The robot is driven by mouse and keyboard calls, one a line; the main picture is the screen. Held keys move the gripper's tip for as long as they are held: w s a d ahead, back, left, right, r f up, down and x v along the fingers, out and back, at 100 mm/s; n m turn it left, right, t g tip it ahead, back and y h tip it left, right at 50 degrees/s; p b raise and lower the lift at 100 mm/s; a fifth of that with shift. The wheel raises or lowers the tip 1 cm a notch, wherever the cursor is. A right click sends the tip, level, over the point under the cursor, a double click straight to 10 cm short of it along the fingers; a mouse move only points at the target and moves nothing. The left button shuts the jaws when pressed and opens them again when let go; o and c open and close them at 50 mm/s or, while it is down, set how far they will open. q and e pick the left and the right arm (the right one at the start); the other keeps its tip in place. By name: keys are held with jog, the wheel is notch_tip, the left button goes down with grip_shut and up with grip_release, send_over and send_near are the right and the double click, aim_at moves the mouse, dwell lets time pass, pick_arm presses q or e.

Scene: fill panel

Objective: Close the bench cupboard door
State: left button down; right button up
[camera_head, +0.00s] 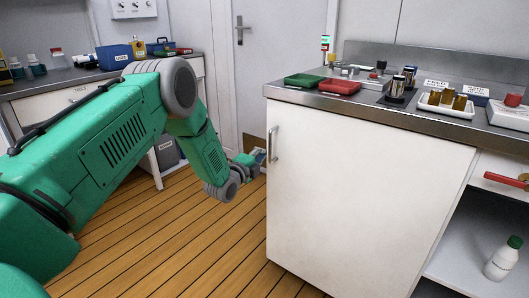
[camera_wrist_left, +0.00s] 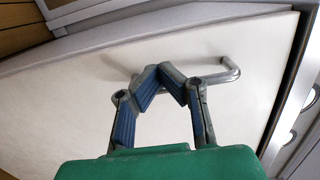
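The white bench cupboard door (camera_head: 355,190) is below the steel worktop, with an upright metal handle (camera_head: 274,143) near its left edge. Its top edge runs along the worktop; I cannot tell whether any gap remains. My left gripper (camera_head: 259,156) is left of the door's edge in the head view, its tips partly hidden. In the left wrist view, my left gripper (camera_wrist_left: 160,70) has its fingertips together in front of a white panel (camera_wrist_left: 60,110). A metal bar handle (camera_wrist_left: 232,72) passes behind the fingers; contact is unclear. My right gripper is not in view.
The worktop (camera_head: 420,118) holds a green tray (camera_head: 305,80), a red tray (camera_head: 339,86) and small parts. An open shelf with a white bottle (camera_head: 502,260) is at the right. A second bench (camera_head: 60,92) stands at the left. Wooden floor (camera_head: 190,245) is clear.

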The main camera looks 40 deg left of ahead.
pick_arm(q)
jog(key=s+p, duration=0.3)
jog(key=s, duration=0.4)
jog(key=s+d+f+n+g+h+p, duration=0.1)
jog(key=s+d+f+n+g+p, duration=0.3)
jog(key=s+d, duration=0.35)
jog(key=s+d+f+n+g+p, duration=0.1)
jog(key=s+d+f+n+g, duration=0.3)
jog(key=s+d+f, duration=0.3)
jog(key=s+d+n+g+p, duration=0.2)
jog(key=s+n+g, duration=0.2)
jog(key=s, duration=0.9)
jog(key=s+d+r+n+g+p, duration=0.1)
jog(key=s+d+n+g+p, duration=0.1)
jog(key=s, duration=1.1)
jog(key=d+n+g, duration=0.1)
jog(key=n+g, duration=0.1)
jog(key=g, duration=0.1)
jog(key=shift+s+d+r+n, duration=0.15)
jog(key=shift+s+r+n, duration=0.15)
jog(key=shift+s, duration=0.05)
jog(key=shift+d, duration=0.1)
